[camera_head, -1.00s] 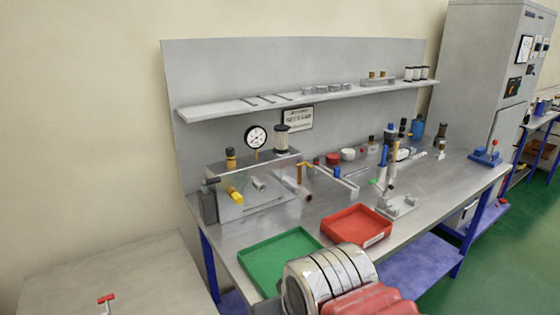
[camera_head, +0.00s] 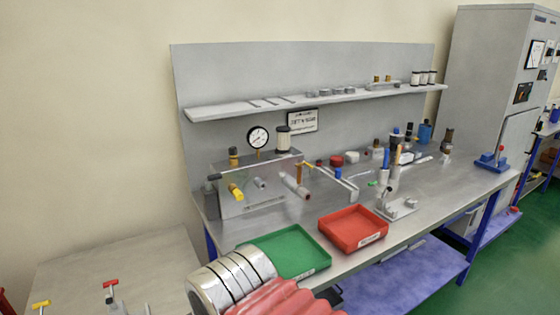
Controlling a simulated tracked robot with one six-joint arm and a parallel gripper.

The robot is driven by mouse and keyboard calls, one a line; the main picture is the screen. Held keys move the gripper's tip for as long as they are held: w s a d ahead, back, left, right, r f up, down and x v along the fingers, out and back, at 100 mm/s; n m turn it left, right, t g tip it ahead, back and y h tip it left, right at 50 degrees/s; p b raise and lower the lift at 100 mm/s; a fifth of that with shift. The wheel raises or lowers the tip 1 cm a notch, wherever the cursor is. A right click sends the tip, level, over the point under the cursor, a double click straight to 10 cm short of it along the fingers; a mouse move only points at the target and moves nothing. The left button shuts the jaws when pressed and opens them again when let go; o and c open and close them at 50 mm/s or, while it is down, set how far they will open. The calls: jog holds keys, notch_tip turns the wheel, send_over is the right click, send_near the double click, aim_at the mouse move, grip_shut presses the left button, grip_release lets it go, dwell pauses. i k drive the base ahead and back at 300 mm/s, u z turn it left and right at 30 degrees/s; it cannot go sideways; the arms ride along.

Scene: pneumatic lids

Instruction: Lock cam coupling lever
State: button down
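A grey manifold block (camera_head: 252,203) stands on the left of the workbench. It carries a round gauge (camera_head: 258,138), a yellow fitting (camera_head: 236,191) and a grey fitting (camera_head: 259,183). A silver cylindrical coupling (camera_head: 290,181) with a reddish end sticks out at its right, with a yellow bar-like part (camera_head: 301,167) close by. This may be the cam coupling and its lever, but it is too small to tell the lever's position. My arm's ringed silver and red part shows at the bottom, in front of the bench. My gripper's fingers are not in view.
A green tray (camera_head: 312,264) and a red tray (camera_head: 375,238) sit at the bench's front edge. Right of the manifold stand a grey bracket (camera_head: 399,210) and several bottles and tools. A shelf (camera_head: 235,108) runs above. A lower table (camera_head: 80,268) at left is mostly clear.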

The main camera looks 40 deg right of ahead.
aim_at(299, 176)
jog(key=u, duration=0.85)
jog(key=k, duration=0.9)
jog(key=z, duration=1.15)
jog(key=i, duration=1)
